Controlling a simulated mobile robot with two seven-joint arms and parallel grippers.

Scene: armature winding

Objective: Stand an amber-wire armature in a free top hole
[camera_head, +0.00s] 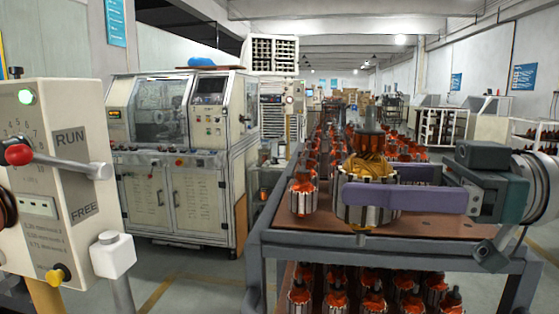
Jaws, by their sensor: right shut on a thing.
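My right gripper (376,189) comes in from the right, with its purple fingers around an amber-wire armature (363,166) and shut on it. The armature is upright, with amber winding on top and a silver, slotted body below. It is over the brown top board (420,226) of the cart; a short bit of shaft shows under it, and I cannot tell whether it is in a hole. A red-wound armature (302,196) stands just to its left on the board. The near finger hides part of the held armature. My left gripper is not in view.
Several red-wound armatures stand in rows behind the held one. More stand on the lower shelf (372,300) of the cart. A control box (58,180) with a red-knobbed lever is at the left front. A machine cabinet (178,195) stands behind it. The board's front right looks clear.

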